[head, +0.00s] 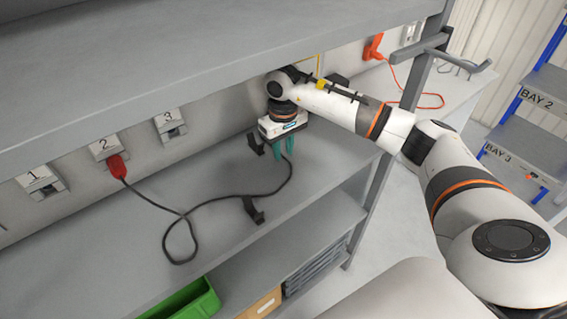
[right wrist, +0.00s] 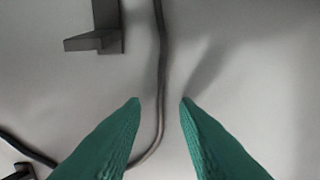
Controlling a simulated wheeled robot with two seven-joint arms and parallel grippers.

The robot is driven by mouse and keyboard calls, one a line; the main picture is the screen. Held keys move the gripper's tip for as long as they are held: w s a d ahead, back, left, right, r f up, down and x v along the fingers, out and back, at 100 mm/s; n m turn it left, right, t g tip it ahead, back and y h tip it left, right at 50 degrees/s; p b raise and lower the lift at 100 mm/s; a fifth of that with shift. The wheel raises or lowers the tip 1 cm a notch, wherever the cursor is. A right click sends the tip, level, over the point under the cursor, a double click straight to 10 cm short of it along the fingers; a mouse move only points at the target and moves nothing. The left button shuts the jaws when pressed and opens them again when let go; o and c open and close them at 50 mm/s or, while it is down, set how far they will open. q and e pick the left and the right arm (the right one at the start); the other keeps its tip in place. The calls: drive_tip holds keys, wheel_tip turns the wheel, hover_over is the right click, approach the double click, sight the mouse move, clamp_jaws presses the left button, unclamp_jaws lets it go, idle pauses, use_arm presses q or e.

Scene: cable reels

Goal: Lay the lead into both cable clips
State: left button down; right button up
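The black lead (head: 228,197) runs from a red plug (head: 118,166) in socket 2, loops on the grey shelf and curves up to my right gripper (head: 283,154). One dark clip (head: 255,212) stands near the shelf's front, by the lead; I cannot tell whether the lead is in it. The other clip (head: 256,144) is left of the gripper. In the right wrist view the green fingers (right wrist: 161,100) are apart, with the lead (right wrist: 162,60) running between them. The far clip (right wrist: 95,38) is left of the lead, apart from it. My left gripper is out of view.
Sockets 1 (head: 38,180) and 3 (head: 170,124) are on the back panel. An upper shelf (head: 150,65) overhangs. An orange plug with an orange lead (head: 430,97) is at the right. A green bin (head: 190,303) sits below. The shelf around the lead is clear.

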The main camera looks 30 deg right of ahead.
drive_tip(key=shift+f, duration=0.3)
drive_tip(key=shift+f, duration=0.15)
clamp_jaws()
idle(0.3)
drive_tip(key=shift+r+p, duration=1.25)
drive_tip(key=shift+r, duration=1.85)
